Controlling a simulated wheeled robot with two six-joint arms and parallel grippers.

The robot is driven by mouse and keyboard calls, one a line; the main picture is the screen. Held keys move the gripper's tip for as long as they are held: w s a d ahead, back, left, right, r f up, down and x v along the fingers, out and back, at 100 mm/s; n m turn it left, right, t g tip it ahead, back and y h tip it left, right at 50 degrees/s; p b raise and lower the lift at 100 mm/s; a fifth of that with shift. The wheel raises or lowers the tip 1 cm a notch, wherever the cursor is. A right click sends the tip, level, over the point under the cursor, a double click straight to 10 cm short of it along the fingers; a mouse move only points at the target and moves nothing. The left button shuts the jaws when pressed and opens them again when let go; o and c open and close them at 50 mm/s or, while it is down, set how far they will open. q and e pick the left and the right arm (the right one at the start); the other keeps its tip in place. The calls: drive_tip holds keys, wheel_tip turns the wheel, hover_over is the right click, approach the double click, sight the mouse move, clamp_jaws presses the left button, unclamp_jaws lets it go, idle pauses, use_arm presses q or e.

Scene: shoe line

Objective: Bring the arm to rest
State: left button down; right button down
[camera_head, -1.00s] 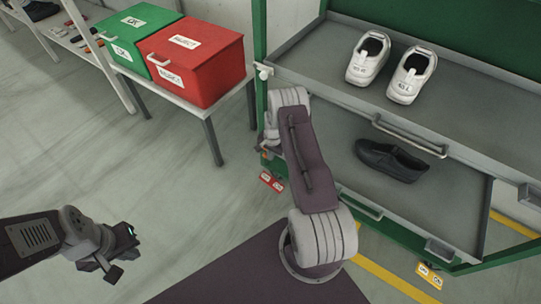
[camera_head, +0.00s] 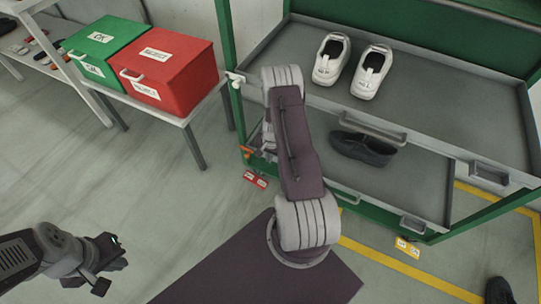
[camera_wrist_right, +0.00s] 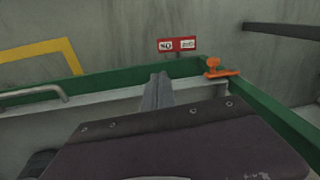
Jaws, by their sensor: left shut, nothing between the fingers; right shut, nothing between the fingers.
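My left gripper (camera_head: 110,272) is at the lower left of the head view, shut and empty, over bare floor. It is apart from every object.
White shoes (camera_head: 331,59) stand on the rack's upper tray (camera_head: 440,110); a dark shoe (camera_head: 362,148) lies on the lower one. A red box (camera_head: 175,70) and a green box (camera_head: 103,48) stand on a side table. An orange lever (camera_wrist_right: 222,71) is near the right gripper. The left floor is clear.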

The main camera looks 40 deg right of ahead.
drive_tip(key=shift+s+d, duration=0.15)
drive_tip(key=shift+s, duration=0.2)
idle(0.3)
drive_tip(key=w+a+r+n+t, duration=0.2)
drive_tip(key=w+a+r, duration=0.2)
drive_tip(key=w+r, duration=0.5)
drive_tip(key=s+a+r+n+t, duration=0.1)
drive_tip(key=a+r+n, duration=0.4)
drive_tip(key=a+r, duration=0.9)
drive_tip(key=s+a+r+n+g, duration=0.1)
drive_tip(key=s+a+n, duration=0.1)
drive_tip(key=s, duration=0.7)
drive_tip(key=s+a+r+n+g, duration=0.1)
drive_tip(key=s+n+g, duration=0.15)
drive_tip(key=s, duration=0.75)
wheel_tip(320, 180, up, 27)
drive_tip(key=p, duration=2.7)
drive_tip(key=shift+a+n, duration=0.15)
drive_tip(key=shift+n, duration=0.2)
